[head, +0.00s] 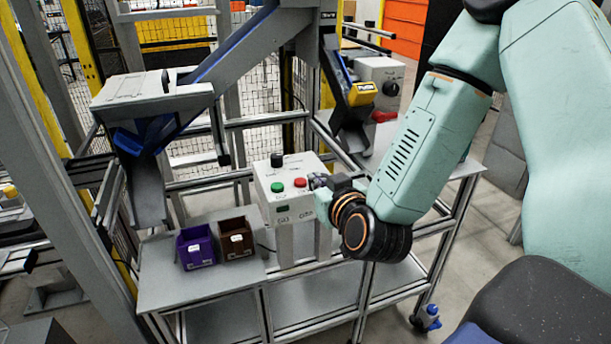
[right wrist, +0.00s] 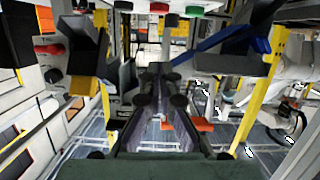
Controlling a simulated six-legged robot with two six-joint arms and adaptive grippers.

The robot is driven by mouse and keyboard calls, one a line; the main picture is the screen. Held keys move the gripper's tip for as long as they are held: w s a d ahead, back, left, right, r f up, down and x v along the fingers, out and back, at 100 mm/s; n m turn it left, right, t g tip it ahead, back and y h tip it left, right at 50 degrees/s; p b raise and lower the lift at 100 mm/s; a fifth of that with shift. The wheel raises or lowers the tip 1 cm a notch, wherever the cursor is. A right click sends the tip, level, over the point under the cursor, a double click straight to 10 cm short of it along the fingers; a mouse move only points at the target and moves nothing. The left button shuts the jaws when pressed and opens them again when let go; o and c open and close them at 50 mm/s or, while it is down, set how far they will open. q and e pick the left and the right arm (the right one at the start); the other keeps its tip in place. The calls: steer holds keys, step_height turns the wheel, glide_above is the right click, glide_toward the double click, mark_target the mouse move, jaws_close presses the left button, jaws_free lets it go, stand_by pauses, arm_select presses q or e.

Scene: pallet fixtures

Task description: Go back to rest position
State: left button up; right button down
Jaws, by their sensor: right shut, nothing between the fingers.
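My right gripper (head: 318,182) is at the right edge of the white control box (head: 283,211) in the head view, close to its red button (head: 300,182). Whether it touches the box cannot be told. In the right wrist view the fingers of the right gripper (right wrist: 162,72) are together with nothing held between them. My right arm reaches in from the upper right, bent down at the wrist. My left gripper is not in view.
The control box also has a green button (head: 277,188) and a black knob (head: 277,160). A purple bin (head: 196,249) and a brown bin (head: 235,240) stand on the grey table (head: 215,284). Metal chutes (head: 150,190) hang above. A second control box (head: 382,75) stands behind.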

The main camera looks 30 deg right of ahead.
steer(key=s+a+f+g+y+b, duration=0.1)
steer(key=s+a+f+g+y, duration=0.2)
steer(key=f, duration=0.6)
steer(key=s+a+f+g+y+b, duration=0.1)
steer(key=s+a+f+g+b, duration=0.1)
steer(key=s+a+f+g, duration=0.35)
steer(key=s+a+f+n+g+b, duration=0.1)
steer(key=s+f+g+b, duration=0.4)
steer(key=s+f, duration=1.7)
steer(key=shift+s+a+n+g, duration=0.15)
steer(key=shift+a+n+g, duration=0.25)
steer(key=shift+a+g, duration=0.2)
steer(key=shift+s+d, duration=0.1)
steer(key=shift+s, duration=0.05)
